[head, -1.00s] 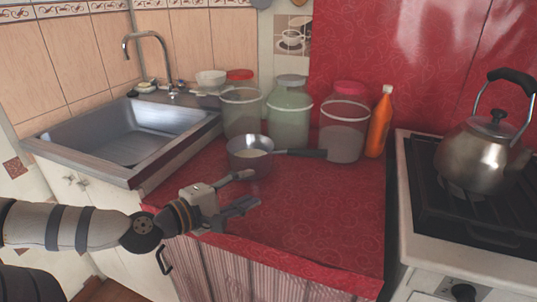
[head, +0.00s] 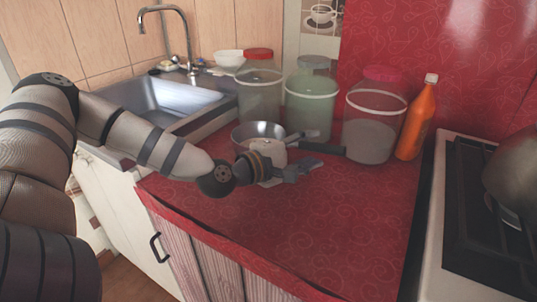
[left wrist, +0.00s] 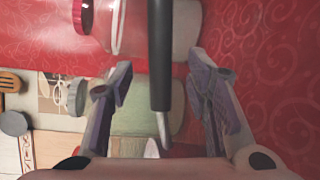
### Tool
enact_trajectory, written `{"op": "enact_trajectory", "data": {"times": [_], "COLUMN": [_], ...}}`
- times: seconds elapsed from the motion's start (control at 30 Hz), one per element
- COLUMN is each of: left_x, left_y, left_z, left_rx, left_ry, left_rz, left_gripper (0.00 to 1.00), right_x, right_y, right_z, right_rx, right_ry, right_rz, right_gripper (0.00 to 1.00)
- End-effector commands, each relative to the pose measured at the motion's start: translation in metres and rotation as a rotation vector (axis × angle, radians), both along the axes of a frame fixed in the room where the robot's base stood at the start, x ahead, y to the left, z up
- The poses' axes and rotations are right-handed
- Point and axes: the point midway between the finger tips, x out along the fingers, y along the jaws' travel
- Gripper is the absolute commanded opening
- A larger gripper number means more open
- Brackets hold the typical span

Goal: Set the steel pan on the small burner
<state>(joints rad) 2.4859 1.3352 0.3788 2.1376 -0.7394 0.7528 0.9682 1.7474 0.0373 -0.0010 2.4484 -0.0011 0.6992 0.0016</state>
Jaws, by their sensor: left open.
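The steel pan (head: 256,131) sits on the red counter, its black handle (head: 329,149) pointing right. My left gripper (head: 314,150) is open at the pan, its fingers around the start of the handle. In the left wrist view the black handle (left wrist: 160,60) runs between the two spread fingers, with space on both sides. The pan's bowl is partly hidden behind my gripper. The stove (head: 433,250) is at the right edge; I cannot make out the small burner. My right gripper is not in view.
A kettle (head: 515,178) stands on the stove, cut off by the frame. Several jars, including a pink-lidded one (head: 375,125), and an orange bottle (head: 417,122) stand behind the handle. The red counter (head: 340,215) in front is clear. The sink (head: 175,105) is at left.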

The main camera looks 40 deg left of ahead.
Motion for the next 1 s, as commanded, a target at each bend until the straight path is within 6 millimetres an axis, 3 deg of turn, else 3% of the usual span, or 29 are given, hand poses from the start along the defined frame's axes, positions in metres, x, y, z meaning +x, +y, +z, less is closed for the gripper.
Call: {"op": "enact_trajectory", "data": {"times": [0.03,0.3,0.5,1.0], "left_x": [0.005,0.010,0.010,0.011], "left_y": [-0.001,-0.001,-0.001,-0.002], "left_z": [-0.008,-0.001,-0.001,0.004], "left_rx": [0.001,-0.002,-0.002,0.002], "left_ry": [0.010,0.000,0.000,-0.007], "left_rz": [-0.001,0.001,0.001,0.000], "left_gripper": [0.45,0.42,0.00,0.00], "right_x": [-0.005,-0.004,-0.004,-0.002], "right_y": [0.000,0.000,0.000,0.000], "right_z": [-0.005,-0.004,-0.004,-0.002], "right_rx": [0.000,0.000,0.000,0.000], "right_ry": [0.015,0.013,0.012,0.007], "right_rz": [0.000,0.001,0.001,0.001], "right_gripper": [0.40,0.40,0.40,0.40]}}
